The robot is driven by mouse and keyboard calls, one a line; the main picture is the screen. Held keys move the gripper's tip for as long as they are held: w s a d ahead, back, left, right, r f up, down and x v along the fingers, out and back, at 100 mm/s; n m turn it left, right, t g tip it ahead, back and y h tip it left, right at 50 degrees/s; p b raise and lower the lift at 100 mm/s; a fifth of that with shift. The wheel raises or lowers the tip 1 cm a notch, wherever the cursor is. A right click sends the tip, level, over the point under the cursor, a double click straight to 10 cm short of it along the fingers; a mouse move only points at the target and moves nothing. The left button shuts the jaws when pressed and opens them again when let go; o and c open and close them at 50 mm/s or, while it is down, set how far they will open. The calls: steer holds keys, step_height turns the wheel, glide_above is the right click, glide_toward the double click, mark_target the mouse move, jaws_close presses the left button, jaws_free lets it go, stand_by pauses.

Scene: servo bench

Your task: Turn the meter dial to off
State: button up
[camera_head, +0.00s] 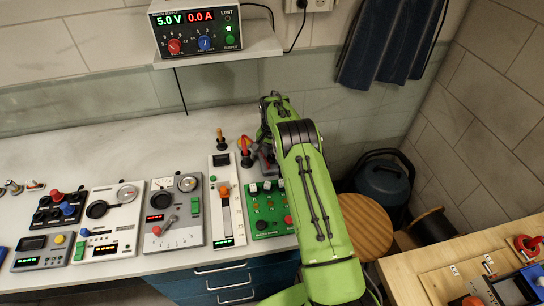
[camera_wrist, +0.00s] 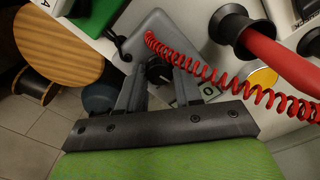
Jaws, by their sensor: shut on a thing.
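The meter is a grey, wedge-shaped body (camera_wrist: 158,32) in the wrist view, with a red coiled cord (camera_wrist: 205,62) running across it. Its black dial (camera_wrist: 158,70) shows between the two grey fingers of my gripper (camera_wrist: 160,75). The fingers are closed in on the dial from both sides. The dial's pointer and its setting marks are hidden or too small to read. In the head view my green arm covers most of the meter, and only a grey edge (camera_head: 265,165) shows beside it.
A red handle with a black collar (camera_wrist: 232,25) stands close to the right of my gripper in the wrist view. Several control panels line the bench to the left, the nearest a green board (camera_head: 266,226). A power supply (camera_head: 196,30) sits on the shelf behind. A round wooden stool (camera_head: 368,226) stands right.

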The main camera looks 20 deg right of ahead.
mark_target(272, 157)
steer(key=n+b, duration=0.1)
steer(key=n, duration=0.2)
steer(key=shift+n+b, duration=0.4)
steer(key=shift+n, duration=1.4)
steer(key=o, duration=1)
steer(key=shift+o, duration=0.2)
step_height(272, 157, up, 16)
steer(key=p, duration=0.2)
steer(key=shift+p, duration=0.3)
